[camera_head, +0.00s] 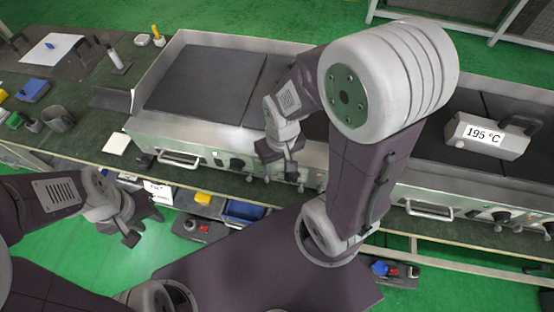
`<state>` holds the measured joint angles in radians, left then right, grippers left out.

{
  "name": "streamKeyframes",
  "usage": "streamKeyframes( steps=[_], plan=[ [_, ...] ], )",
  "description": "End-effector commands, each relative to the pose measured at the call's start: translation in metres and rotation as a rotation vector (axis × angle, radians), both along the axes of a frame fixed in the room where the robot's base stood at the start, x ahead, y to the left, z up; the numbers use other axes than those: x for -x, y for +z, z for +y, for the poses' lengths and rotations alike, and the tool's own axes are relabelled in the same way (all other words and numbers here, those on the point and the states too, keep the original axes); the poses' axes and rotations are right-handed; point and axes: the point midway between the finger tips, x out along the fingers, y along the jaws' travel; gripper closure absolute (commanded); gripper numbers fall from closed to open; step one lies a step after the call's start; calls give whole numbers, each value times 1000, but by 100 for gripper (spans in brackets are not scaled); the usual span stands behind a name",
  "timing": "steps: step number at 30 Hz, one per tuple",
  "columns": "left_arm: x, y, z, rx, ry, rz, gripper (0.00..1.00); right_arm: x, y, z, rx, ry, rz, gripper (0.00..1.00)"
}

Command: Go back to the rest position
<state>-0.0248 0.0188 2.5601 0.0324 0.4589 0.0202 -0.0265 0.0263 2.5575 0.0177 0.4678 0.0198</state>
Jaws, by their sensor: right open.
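My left gripper (143,226) hangs at the left, over the floor in front of the bench. Its fingers are small and dark, and I cannot tell how far apart they are. My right gripper (279,166) is open and points down at the front edge of the left heating unit (184,128), above its control panel. Nothing shows between its fingers. My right arm crosses the middle of the view and hides part of the heating units.
A grey device reading 195 °C (487,137) stands on the right heating unit (440,178). The left unit's dark plate (205,80) is bare. Tools and a blue box (33,91) lie on the bench at left. A shelf with a blue bin (243,211) runs below.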

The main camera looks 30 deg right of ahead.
Motion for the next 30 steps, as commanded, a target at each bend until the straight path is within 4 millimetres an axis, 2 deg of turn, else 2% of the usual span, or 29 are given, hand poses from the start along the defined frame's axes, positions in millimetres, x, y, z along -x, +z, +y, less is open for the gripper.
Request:
streamKeyframes(
  steps=[8,14,18,30],
  plan=[
    [0,2,0,0,0,0,64,-2,3,1,-9,-17,-16,54],
    [0,45,0,0,0,0,64,-2,46,1,-8,-16,-15,54],
    [0,36,0,0,0,0,64,-2,38,1,-8,-15,-14,54],
    [0,36,0,0,0,0,64,-2,37,1,-8,-14,-14,54]
  ],
)
